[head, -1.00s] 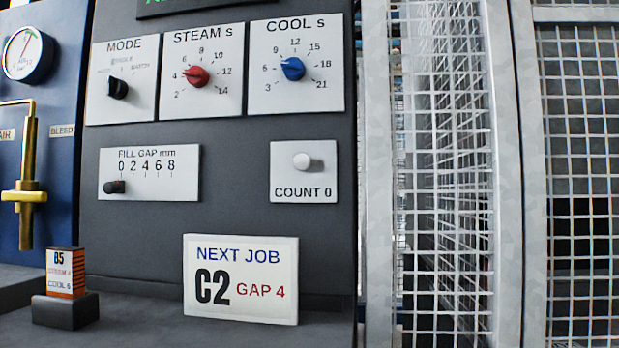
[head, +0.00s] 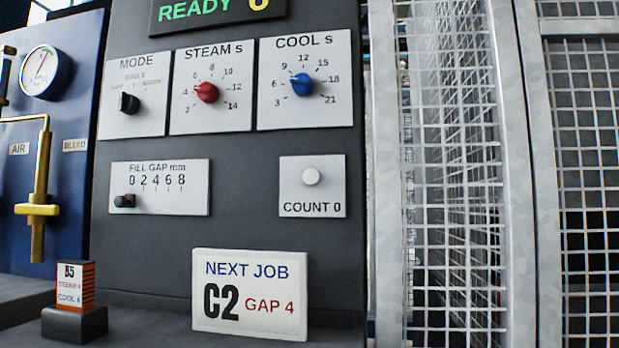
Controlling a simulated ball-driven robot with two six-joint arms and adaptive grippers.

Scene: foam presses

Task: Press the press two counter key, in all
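The counter key is a round white button (head: 311,177) on a white plate (head: 312,208) lettered "COUNT 0", at the right of the dark press panel in the head view. Nothing touches it. From this view I cannot tell whether this is press two. A display (head: 210,10) at the top reads "READY" and a digit partly cut off by the frame edge. Neither of my grippers is in view.
Above are the mode knob (head: 128,103), red steam knob (head: 206,92) and blue cool knob (head: 301,84). The fill gap slider (head: 124,201) is left. A "NEXT JOB C2 GAP 4" card (head: 249,294) and B5 block (head: 75,290) stand below. Mesh fencing (head: 450,170) rises right.

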